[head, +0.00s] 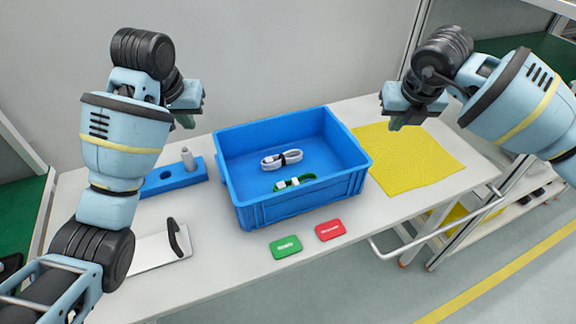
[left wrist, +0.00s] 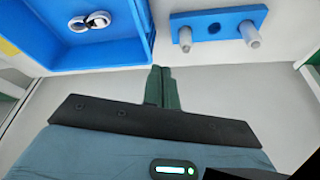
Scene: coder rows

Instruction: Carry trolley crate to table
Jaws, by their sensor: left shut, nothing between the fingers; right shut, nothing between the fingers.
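The blue crate (head: 312,200) stands upright on the pale table (head: 375,220). My right gripper (head: 397,123) is shut and empty, right of the crate over the yellow cloth. I cannot tell which thing is the trolley.
A yellow cloth (head: 420,165) lies right of the crate. A blue block (head: 172,180) with grey pegs is left of it. A green card (head: 285,247) and a red card (head: 330,230) lie in front. A white board with a black handle (head: 178,238) lies front left. A wall stands behind.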

